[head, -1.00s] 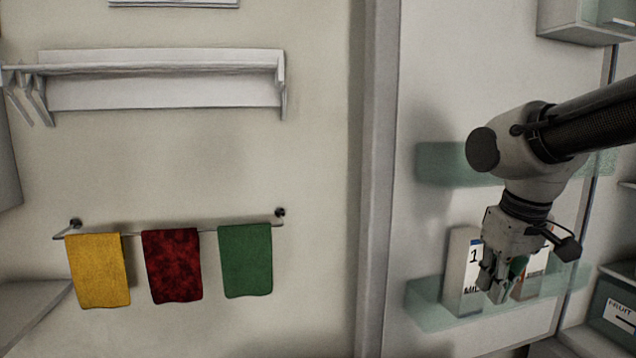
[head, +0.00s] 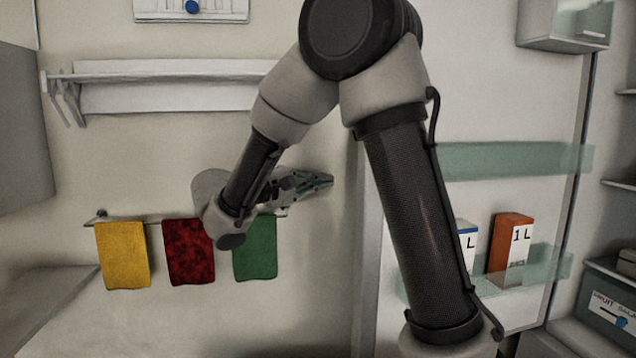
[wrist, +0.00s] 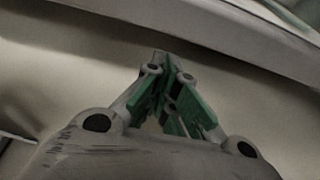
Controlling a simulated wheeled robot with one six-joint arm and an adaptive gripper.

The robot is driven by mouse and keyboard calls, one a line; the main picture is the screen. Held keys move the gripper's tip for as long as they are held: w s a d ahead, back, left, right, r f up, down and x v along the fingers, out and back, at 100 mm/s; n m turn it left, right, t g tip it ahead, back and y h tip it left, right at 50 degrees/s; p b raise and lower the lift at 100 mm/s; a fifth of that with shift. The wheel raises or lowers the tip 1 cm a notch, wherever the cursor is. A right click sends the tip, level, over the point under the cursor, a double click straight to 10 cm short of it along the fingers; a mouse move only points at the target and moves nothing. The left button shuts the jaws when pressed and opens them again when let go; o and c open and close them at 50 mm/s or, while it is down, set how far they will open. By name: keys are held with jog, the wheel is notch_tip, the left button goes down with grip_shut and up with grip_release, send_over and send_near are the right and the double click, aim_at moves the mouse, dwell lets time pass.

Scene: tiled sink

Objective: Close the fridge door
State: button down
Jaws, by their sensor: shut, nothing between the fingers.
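The fridge door (head: 480,115) stands open, with its inner side and shelves facing me in the head view. Its pale edge (head: 368,240) runs upright near the middle, and my arm hides part of the door. My gripper (head: 330,180) is shut and empty. It lies to the left of the door edge in the head view, pointing right toward it. In the wrist view, the gripper (wrist: 160,62) has its green-padded fingers together, with a pale edge (wrist: 200,25) crossing above the tips. I cannot tell whether the fingers touch the door.
An orange carton (head: 508,250) and a partly hidden white carton (head: 467,240) stand on the lower door shelf (head: 545,270). Yellow (head: 122,255), red (head: 188,252) and green (head: 255,262) towels hang on the wall behind my gripper. A white rack (head: 160,90) is above them.

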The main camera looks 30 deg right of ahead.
jog(key=d, duration=0.7)
jog(key=shift+w+d, duration=0.1)
jog(key=shift+w, duration=0.25)
jog(key=shift+s, duration=0.1)
